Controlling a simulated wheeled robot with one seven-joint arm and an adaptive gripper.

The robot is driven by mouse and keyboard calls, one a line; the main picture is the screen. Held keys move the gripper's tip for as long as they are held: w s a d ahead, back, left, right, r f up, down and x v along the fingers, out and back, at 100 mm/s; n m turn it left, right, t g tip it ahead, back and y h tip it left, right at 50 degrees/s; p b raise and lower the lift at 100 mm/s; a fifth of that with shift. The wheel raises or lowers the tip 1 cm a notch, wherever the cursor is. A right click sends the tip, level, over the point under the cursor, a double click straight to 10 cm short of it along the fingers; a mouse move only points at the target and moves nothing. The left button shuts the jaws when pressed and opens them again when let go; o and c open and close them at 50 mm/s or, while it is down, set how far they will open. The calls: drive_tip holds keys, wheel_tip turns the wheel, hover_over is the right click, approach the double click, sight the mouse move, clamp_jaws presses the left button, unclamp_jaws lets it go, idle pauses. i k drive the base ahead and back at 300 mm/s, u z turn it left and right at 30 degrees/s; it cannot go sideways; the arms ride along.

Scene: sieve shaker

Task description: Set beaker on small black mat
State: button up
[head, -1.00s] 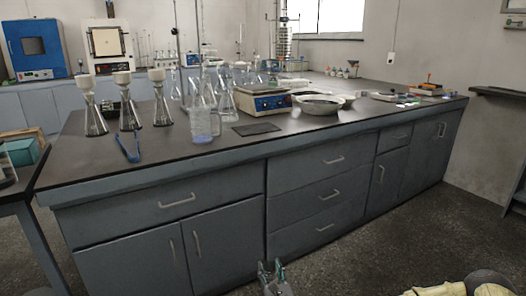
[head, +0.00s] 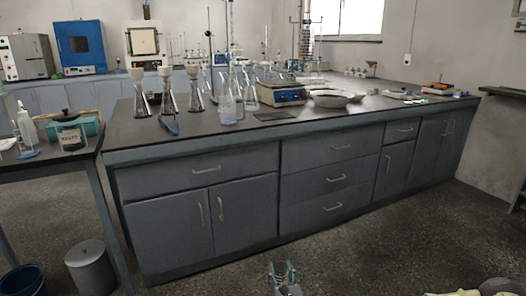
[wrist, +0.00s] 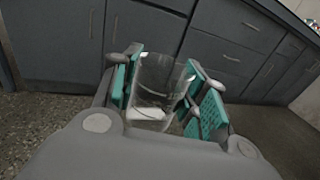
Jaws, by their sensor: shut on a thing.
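My gripper (head: 284,277) shows at the bottom of the head view, low in front of the bench drawers. In the wrist view its teal-padded fingers (wrist: 165,88) are shut on a clear glass beaker (wrist: 154,82). The beaker has something white at its lower end. In the head view the beaker is too small and clear to make out well. The small black mat (head: 275,116) lies flat and bare near the front edge of the bench top, well above and away from my gripper.
The dark bench (head: 330,118) carries a glass jug (head: 228,108) left of the mat, a blue balance (head: 280,93) behind it, bowls (head: 335,98) to the right, and flasks with funnels (head: 168,92) to the left. A side table (head: 60,160), bucket and bin stand at left. Floor in front is free.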

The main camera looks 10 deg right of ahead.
sight(274, 115)
drive_tip(key=u, duration=2.2)
drive_tip(key=i, duration=2.25)
drive_tip(key=z, duration=3.5)
drive_tip(key=i, duration=1.15)
